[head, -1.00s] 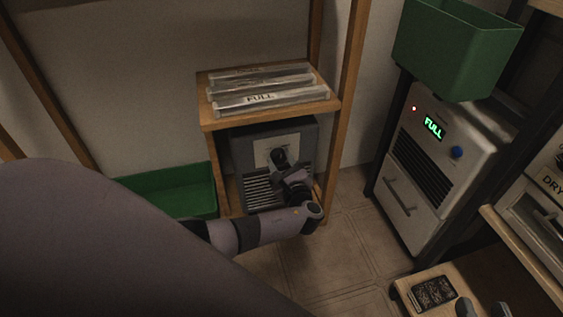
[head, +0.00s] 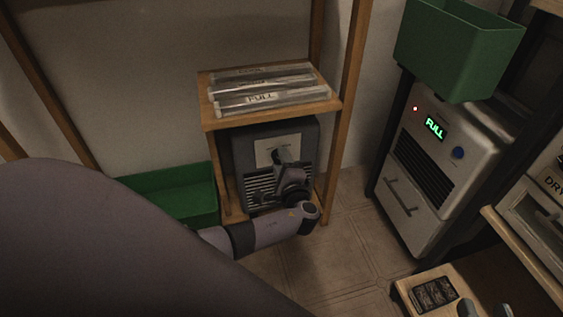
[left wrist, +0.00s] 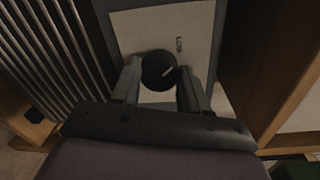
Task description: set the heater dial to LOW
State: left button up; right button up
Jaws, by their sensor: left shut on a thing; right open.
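The heater (head: 305,135) is a dark grey box with a slatted grille, standing inside a small wooden shelf. A pale label plate (head: 262,150) is on its front. My right gripper (head: 485,309) is open and empty at the bottom edge.
A green bin (head: 180,190) sits left of the shelf. A white unit (head: 430,150) with a lit FULL display stands right, under another green bin (head: 460,50). Floor between is clear.

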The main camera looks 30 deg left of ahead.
pick_arm(q)
jog(key=shift+n, duration=0.6)
jog(key=o, duration=1.1)
jog(key=shift+c, duration=0.2)
